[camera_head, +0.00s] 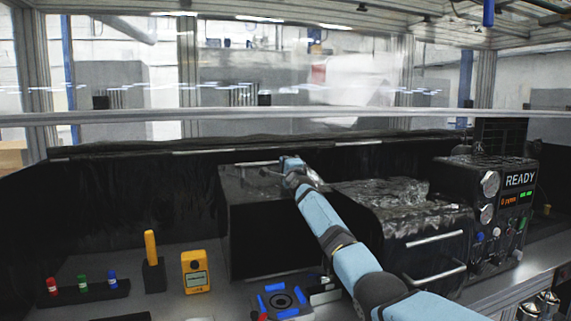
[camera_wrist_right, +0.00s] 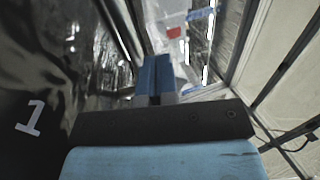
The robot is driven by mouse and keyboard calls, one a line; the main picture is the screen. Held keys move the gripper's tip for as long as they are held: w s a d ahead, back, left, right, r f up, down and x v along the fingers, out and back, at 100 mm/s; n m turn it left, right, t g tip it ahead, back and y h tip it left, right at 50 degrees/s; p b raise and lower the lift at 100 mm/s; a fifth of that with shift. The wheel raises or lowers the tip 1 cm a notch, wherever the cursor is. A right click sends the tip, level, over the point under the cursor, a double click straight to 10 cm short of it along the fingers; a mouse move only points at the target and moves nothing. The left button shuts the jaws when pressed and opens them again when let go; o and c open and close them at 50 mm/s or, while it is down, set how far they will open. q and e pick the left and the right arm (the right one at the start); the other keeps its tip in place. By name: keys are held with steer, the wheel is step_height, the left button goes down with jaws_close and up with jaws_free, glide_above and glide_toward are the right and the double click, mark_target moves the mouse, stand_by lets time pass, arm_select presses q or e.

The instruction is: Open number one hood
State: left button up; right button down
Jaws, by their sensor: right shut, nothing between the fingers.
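The left dark housing (camera_head: 268,235) stands mid-bench in the head view. A light bar handle (camera_head: 257,163) shows at its top, much higher than the front handle on the right housing (camera_head: 435,239); its hood seems raised, though the dark surfaces make the angle hard to tell. My right gripper (camera_head: 286,166) is at this top edge, just right of the handle; contact cannot be told. In the right wrist view its blue fingers (camera_wrist_right: 154,75) are together and empty, beside a dark panel with a white "1" (camera_wrist_right: 30,118). My left gripper is not in view.
A control box (camera_head: 490,200) reading READY is at far right. A yellow meter (camera_head: 196,272), a yellow-handled tool (camera_head: 151,247), coloured pegs (camera_head: 83,285) and a blue-grey fixture (camera_head: 281,300) occupy the front.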

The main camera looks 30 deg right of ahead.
steer(key=shift+a, duration=0.1)
steer(key=shift+s+a+f, duration=0.15)
steer(key=shift+s+a, duration=0.15)
steer(key=shift+s, duration=0.15)
steer(key=v, duration=1.2)
steer(key=shift+s+d+f, duration=0.15)
steer(key=shift+s+f, duration=0.05)
steer(key=shift+s, duration=0.2)
